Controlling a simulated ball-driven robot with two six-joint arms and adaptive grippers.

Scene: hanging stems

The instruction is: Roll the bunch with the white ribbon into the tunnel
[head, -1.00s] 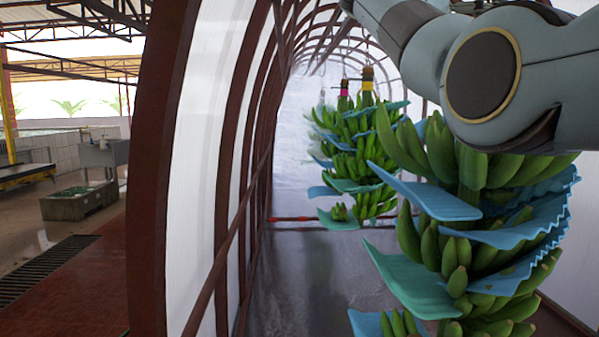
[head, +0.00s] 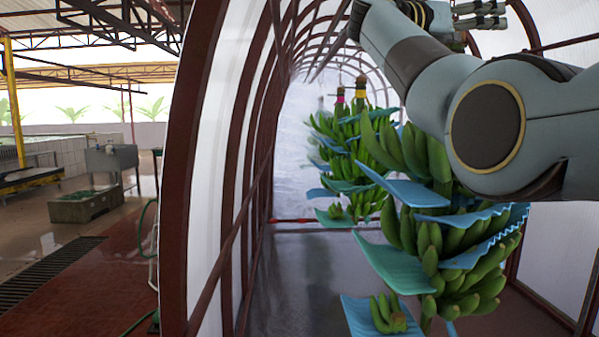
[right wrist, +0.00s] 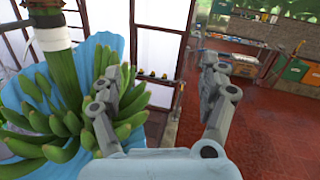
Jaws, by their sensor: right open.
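The near bunch of green bananas (head: 410,235), with blue sheets between its hands, hangs at right in the head view; my right arm hides its top. In the right wrist view a bunch (right wrist: 40,115) fills the left side, its stem (right wrist: 45,10) wrapped by a white ribbon (right wrist: 55,38). My right gripper (head: 482,14) is at the top right of the head view. In the right wrist view the gripper (right wrist: 160,105) is open and empty, one finger overlapping the bananas, the stem left of both fingers. The arched tunnel (head: 185,170) surrounds the bunches. My left gripper is out of view.
Farther in hang bunches with a pink ribbon (head: 340,98) and a yellow ribbon (head: 361,86). A red bar (head: 295,220) crosses low behind them. The tunnel's grey floor (head: 300,285) is clear at left. Outside stand a sink (head: 110,158) and a trough (head: 85,205).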

